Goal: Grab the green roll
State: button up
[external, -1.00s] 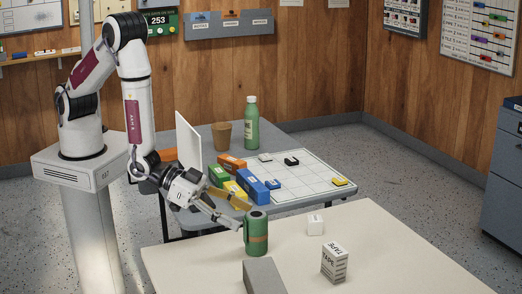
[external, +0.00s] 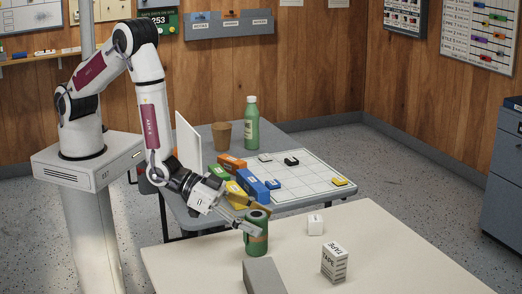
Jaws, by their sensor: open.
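The green roll (external: 256,243) stands upright on the cream table (external: 400,250), near its back left edge. It has a brown band and a dark hole in its top. My gripper (external: 262,221) is open. It comes in from the left, with its fingers at the height of the roll's upper part. One finger crosses in front of the roll and the other shows behind its top. I cannot tell whether either finger touches it.
A grey block (external: 264,276) lies just in front of the roll. A white TAPE box (external: 334,263) and a small white cube (external: 315,225) stand to the right. Behind, a grey table (external: 283,140) holds coloured boxes, a green bottle (external: 252,122) and a brown cup (external: 222,135).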

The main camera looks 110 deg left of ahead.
jog(key=c, duration=1.3)
jog(key=shift+r, duration=0.2)
jog(key=shift+r, duration=4.8)
